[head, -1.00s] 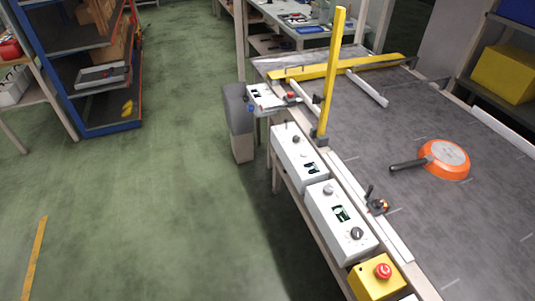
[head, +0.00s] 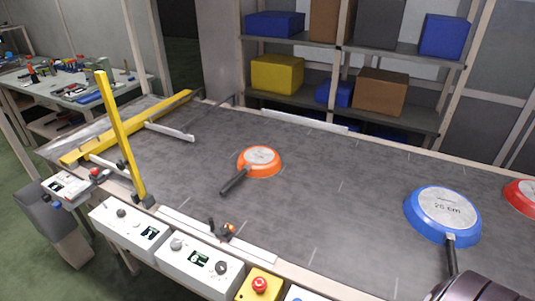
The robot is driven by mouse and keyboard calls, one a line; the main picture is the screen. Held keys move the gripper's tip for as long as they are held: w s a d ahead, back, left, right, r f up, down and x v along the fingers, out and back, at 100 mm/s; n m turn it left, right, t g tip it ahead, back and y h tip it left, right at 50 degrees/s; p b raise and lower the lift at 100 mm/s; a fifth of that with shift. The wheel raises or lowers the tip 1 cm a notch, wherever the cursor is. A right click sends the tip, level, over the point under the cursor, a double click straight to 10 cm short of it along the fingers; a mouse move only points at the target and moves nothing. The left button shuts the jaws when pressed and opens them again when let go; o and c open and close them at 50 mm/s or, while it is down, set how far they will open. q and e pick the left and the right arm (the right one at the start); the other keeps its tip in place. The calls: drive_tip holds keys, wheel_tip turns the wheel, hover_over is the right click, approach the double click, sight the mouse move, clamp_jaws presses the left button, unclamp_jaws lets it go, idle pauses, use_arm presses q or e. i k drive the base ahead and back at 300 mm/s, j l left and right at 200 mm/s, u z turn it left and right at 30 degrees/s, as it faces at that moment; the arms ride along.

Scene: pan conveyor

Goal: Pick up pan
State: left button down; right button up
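An orange pan (head: 260,162) lies on the grey conveyor (head: 310,210) near the middle, its light disc facing up and its dark handle pointing down-left. A larger blue pan (head: 419,213) lies to the right, with a size label on its light disc. Its dark handle points down toward a dark rounded part of my own arm at the bottom right, which covers the area there. A red pan (head: 521,195) is cut off by the right edge. Neither gripper's fingers show, and no gripper is seen touching a pan.
A yellow post (head: 122,140) and a yellow bar cross the conveyor's left end. White control boxes (head: 130,232) and a yellow box with a red button (head: 259,285) line the near edge. Shelves with bins stand behind. The belt between the orange and blue pans is clear.

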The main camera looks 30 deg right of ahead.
sight(259, 162)
drive_tip(key=z, duration=1)
drive_tip(key=j, duration=0.2)
